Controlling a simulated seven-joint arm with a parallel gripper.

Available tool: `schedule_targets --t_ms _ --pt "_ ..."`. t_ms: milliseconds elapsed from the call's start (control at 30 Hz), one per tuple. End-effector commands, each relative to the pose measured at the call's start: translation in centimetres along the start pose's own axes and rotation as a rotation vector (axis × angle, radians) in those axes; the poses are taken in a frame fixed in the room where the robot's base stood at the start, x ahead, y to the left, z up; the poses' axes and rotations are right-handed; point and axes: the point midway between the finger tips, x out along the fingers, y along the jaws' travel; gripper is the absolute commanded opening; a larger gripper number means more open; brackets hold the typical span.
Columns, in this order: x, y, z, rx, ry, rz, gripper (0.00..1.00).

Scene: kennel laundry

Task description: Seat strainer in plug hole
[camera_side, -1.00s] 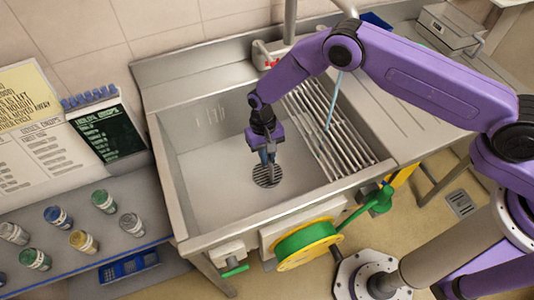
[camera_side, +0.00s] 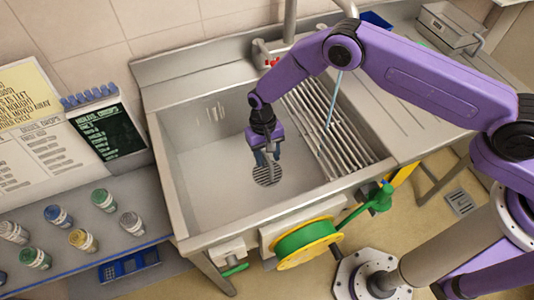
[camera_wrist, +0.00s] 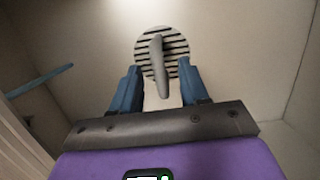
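The strainer (camera_side: 267,176) is a round slotted grey disc on the sink basin floor (camera_side: 215,190). In the wrist view the strainer (camera_wrist: 143,50) has a grey upright handle (camera_wrist: 159,68) rising toward me. The plug hole is not visible; the disc appears to cover it. I cannot tell whether the disc lies fully flush. My gripper (camera_side: 267,160) is just above the strainer, pointing down into the basin. In the wrist view its blue fingers (camera_wrist: 162,92) are apart on either side of the handle, with gaps on both sides. It is open and empty.
A slatted metal rack (camera_side: 345,150) covers the basin's right side, with a thin pale-blue rod (camera_side: 330,112) above it. The basin's steel walls surround my gripper. A green and yellow reel (camera_side: 305,243) is on the sink front. Several bottles stand on the left shelf (camera_side: 160,205).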

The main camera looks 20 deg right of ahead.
Motion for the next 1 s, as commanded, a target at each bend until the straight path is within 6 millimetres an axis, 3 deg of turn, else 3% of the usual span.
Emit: schedule_targets --t_ms 167,267,600,1000 --pt "0.0 0.0 0.0 0.0 0.0 0.0 0.44" --pt "0.0 0.0 0.0 0.0 0.0 0.0 0.73" --pt "-0.1 0.0 0.0 0.0 0.0 0.0 0.73" --pt "-2.1 0.0 0.0 0.0 0.001 0.0 0.73"
